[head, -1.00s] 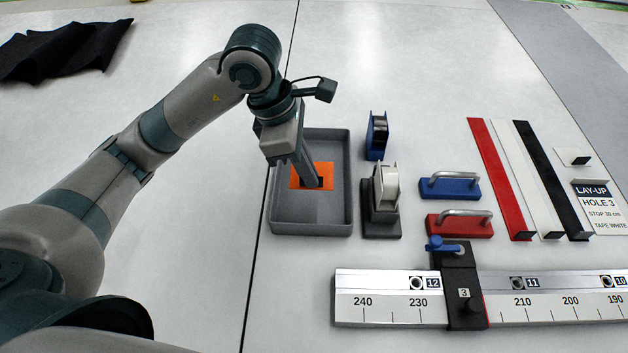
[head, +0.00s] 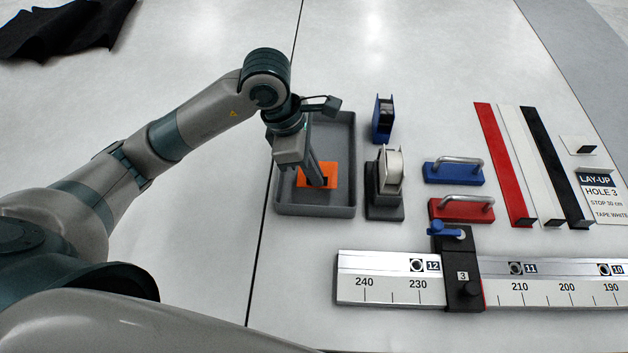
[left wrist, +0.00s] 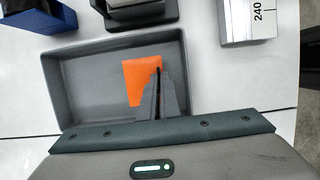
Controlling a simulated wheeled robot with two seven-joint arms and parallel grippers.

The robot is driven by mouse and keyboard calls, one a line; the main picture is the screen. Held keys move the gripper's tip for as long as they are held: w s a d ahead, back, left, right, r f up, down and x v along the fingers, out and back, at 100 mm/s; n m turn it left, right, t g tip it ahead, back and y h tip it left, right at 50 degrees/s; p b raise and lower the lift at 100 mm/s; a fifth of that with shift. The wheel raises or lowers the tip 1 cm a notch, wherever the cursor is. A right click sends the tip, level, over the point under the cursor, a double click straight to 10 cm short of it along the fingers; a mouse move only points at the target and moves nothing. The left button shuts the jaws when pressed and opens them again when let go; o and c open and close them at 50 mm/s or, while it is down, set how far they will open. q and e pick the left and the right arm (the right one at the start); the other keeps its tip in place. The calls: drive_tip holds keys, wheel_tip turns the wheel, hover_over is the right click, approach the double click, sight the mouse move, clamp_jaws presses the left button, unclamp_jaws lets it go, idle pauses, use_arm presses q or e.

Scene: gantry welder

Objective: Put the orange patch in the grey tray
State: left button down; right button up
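The orange patch (head: 306,173) is inside the grey tray (head: 347,200), low over its floor; I cannot tell whether it touches the floor. My left gripper (head: 321,181) reaches down into the tray, its fingers close together on the patch's near edge in the head view. In the left wrist view the patch (left wrist: 140,78) sits at the fingertips (left wrist: 158,75), with the tray's floor and wall (left wrist: 85,85) around it. The fingers hide part of the patch. My right gripper is out of view.
Right of the tray stand a tape dispenser (head: 386,200) and a blue holder (head: 382,120). Beyond are blue (head: 453,174) and red (head: 460,210) handled blocks and coloured strips (head: 505,165). A scale rail (head: 390,290) lies in front.

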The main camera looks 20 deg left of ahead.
use_arm(q)
drive_tip(key=shift+f+p, duration=0.6)
drive_tip(key=shift+f, duration=1.35)
drive_tip(key=shift+f, duration=0.25)
drive_tip(key=c, duration=2)
unclamp_jaws()
drive_tip(key=shift+r, duration=0.1)
drive_tip(key=shift+r, duration=0.2)
drive_tip(key=shift+a+r, duration=0.15)
drive_tip(key=shift+r, duration=0.15)
drive_tip(key=shift+b+v, duration=1.9)
drive_tip(key=shift+v, duration=3.7)
